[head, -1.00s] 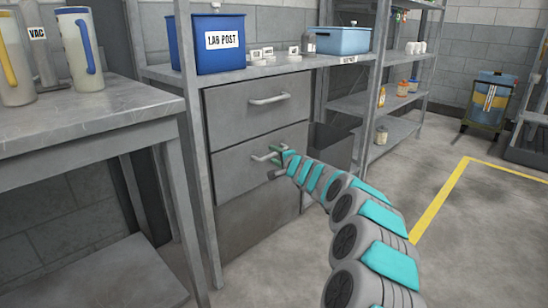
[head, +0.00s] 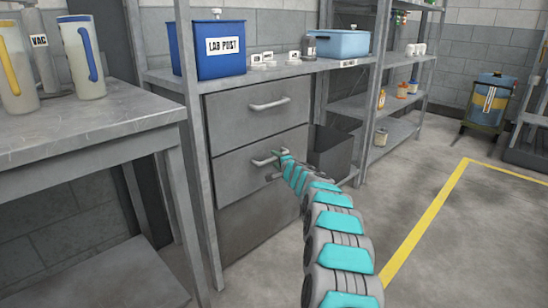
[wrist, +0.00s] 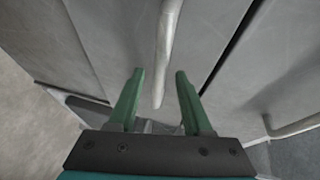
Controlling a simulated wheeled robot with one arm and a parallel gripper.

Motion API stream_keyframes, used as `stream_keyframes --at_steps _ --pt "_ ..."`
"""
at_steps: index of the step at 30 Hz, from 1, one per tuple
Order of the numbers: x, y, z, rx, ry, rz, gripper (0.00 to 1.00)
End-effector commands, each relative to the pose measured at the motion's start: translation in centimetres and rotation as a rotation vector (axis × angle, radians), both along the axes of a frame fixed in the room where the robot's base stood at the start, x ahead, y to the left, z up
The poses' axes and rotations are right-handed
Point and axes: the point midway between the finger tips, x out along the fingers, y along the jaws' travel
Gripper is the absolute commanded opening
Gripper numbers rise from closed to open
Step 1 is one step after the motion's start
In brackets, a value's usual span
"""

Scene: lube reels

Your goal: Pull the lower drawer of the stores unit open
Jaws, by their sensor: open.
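The stores unit has two grey drawer fronts with pale bar handles. The lower drawer (head: 236,178) looks closed, flush below the upper drawer (head: 232,116). Its handle (head: 263,163) shows left of my gripper (head: 279,158) in the head view. In the wrist view my gripper (wrist: 160,73) is open, with one green finger on each side of the lower handle (wrist: 165,50). The handle's near end lies between the fingers, with gaps on both sides. The upper drawer's handle (wrist: 292,126) shows at the right there. My arm hides part of the lower drawer's right side.
A grey bench (head: 95,115) with jugs stands at the left. A blue LAB POST box (head: 208,60) and a light blue container (head: 341,43) sit above the drawers. A dark open bin (head: 333,150) stands right of the drawers. The floor (head: 465,240) at the right is clear.

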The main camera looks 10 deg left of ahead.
Motion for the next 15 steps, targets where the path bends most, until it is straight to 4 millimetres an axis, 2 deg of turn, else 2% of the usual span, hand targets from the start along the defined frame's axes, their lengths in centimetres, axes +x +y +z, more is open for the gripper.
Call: stream_keyframes --at_steps 6,15 --pt "1.3 0.5 -0.2 -0.002 0.001 -0.002 0.50" --pt "1.7 1.0 -0.4 0.003 0.002 0.000 0.50"
